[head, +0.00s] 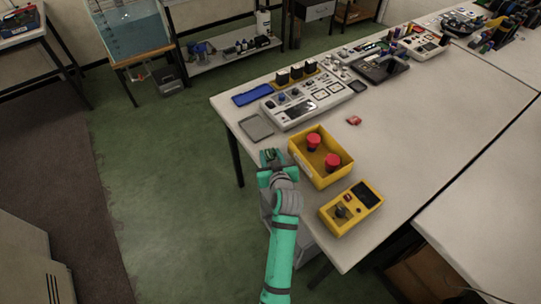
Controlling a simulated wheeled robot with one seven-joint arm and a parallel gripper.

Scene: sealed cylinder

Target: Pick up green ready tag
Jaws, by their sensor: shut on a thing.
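My gripper (270,160) is at the left edge of the long white table, just left of the yellow tray. It is shut on a small dark green piece, which I take to be the green ready tag (270,153). The tag is small and partly covered by the fingers, so its face cannot be read. Whether it touches the tabletop cannot be told.
A yellow tray (302,165) with two red-capped cylinders stands right of my gripper. A yellow box with a dial (338,213) is nearer. A grey flat tray (257,127), blue tray (252,94), white control panel (310,104) and small red tag (354,120) lie beyond. The table's right side is clear.

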